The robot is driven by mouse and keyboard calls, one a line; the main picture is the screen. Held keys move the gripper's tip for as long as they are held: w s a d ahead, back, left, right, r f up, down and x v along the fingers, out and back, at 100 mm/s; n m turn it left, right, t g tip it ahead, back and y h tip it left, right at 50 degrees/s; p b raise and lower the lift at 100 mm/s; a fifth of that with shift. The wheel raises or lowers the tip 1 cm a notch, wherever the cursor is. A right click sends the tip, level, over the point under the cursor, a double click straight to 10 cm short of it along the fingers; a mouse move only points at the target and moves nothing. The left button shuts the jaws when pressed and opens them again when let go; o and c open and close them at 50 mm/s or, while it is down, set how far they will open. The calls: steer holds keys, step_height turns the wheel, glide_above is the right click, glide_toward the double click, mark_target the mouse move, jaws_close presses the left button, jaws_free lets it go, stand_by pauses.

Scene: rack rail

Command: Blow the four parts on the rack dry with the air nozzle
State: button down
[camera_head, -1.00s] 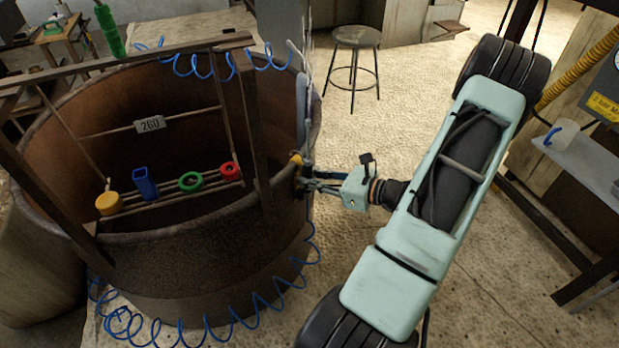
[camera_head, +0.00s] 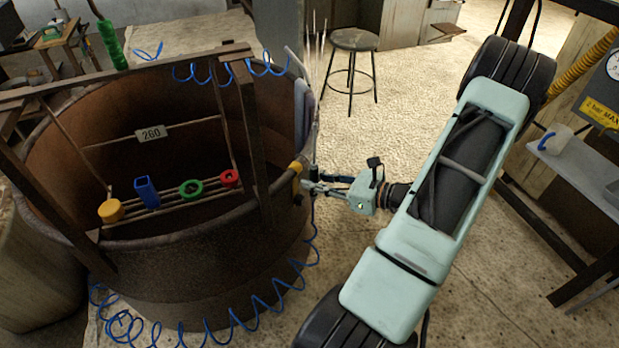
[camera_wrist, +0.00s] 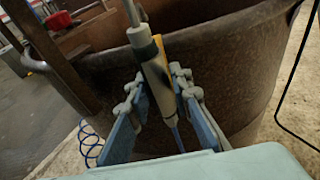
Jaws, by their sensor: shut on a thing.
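Four parts stand in a row on the rack (camera_head: 165,214) inside the rusty tub: a yellow round part (camera_head: 111,210), a blue square tube (camera_head: 147,192), a green ring (camera_head: 191,189) and a red ring (camera_head: 229,178). My gripper (camera_head: 310,187) is outside the tub's right wall, apart from the parts. In the wrist view it is shut on the grey and yellow air nozzle (camera_wrist: 152,66), which stands nearly upright between the fingers. The nozzle's tip is cut off by the top edge there. Wetness on the parts cannot be made out.
The tub's rim (camera_head: 210,228) and brown frame posts (camera_head: 252,140) stand between my gripper and the rack. A coiled blue hose (camera_head: 235,318) hangs around the tub's front. A stool (camera_head: 354,40) stands behind. A bench (camera_head: 585,165) is at the right.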

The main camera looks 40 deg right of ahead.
steer(key=shift+f+v, duration=0.2)
steer(key=shift+v, duration=0.7)
steer(key=shift+f+v, duration=0.25)
steer(key=shift+v, duration=0.7)
steer(key=shift+f+v, duration=0.2)
steer(key=shift+v, duration=0.7)
steer(key=shift+s, duration=0.15)
steer(key=shift+a, duration=0.15)
